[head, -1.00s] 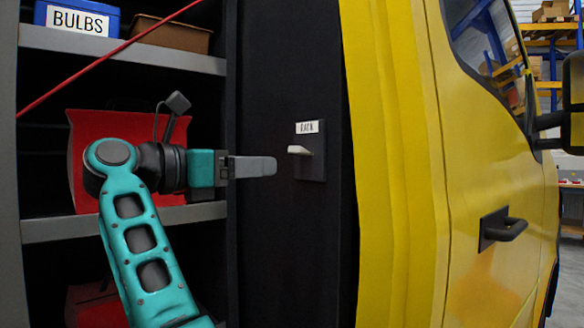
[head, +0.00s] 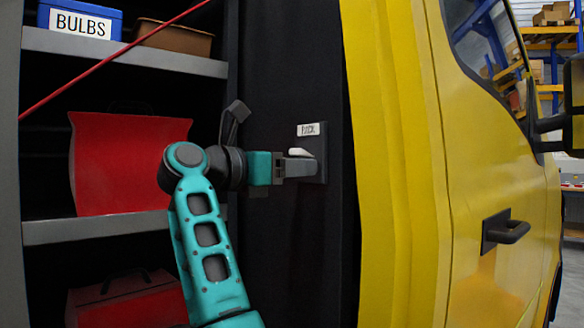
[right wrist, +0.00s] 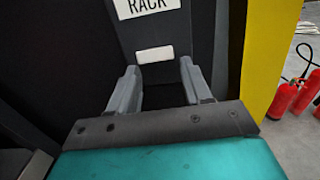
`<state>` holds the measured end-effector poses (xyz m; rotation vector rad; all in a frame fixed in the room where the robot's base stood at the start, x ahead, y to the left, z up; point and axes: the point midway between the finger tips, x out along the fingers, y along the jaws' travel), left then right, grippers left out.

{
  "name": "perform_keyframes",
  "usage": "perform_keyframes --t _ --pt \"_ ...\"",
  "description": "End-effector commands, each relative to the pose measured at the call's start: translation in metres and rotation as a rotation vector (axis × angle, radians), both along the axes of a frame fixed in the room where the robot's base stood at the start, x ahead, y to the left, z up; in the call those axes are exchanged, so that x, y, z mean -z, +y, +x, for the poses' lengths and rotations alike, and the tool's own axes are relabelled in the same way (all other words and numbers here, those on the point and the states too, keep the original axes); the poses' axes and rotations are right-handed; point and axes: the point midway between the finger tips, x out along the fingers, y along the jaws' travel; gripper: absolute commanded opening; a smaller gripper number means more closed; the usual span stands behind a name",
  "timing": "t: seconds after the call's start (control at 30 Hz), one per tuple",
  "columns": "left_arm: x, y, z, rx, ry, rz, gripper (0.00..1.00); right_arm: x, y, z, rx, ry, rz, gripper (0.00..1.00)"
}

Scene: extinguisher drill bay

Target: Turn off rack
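The rack switch is a pale lever (head: 301,152) on a dark plate (head: 321,165) fixed to the black panel beside the shelves. A white label reading RACK (head: 309,129) sits above the lever. In the right wrist view the lever (right wrist: 155,55) shows end-on below the label (right wrist: 147,6). My right gripper (head: 312,168) is at the plate, just below the lever in the head view. In the right wrist view its two fingers (right wrist: 160,88) are spread apart, with the lever just beyond and between their tips. Contact cannot be told. My left gripper is not in view.
Shelves at left hold a blue BULBS bin (head: 79,20), a brown bin (head: 175,36) and red cases (head: 125,160). A red line (head: 110,60) crosses in front. A yellow vehicle body (head: 400,170) stands right. Red extinguishers (right wrist: 283,100) stand on the floor.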

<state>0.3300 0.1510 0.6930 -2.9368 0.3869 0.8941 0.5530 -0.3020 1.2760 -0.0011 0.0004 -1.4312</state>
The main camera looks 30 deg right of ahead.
Motion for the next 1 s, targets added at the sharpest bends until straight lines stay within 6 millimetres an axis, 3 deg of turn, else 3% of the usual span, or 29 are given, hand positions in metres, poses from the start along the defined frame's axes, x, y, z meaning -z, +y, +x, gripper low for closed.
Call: perform_keyframes --t 0.43,0.7,1.0 --pt "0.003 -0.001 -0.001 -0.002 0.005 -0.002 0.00 0.000 0.001 0.000 -0.001 0.000 0.000 0.06" --pt "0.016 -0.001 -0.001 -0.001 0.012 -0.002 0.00 0.007 -0.002 0.000 0.000 -0.015 -0.105 0.06" --pt "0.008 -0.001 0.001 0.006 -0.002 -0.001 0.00 0.004 -0.002 0.000 0.000 -0.018 -0.123 0.06"
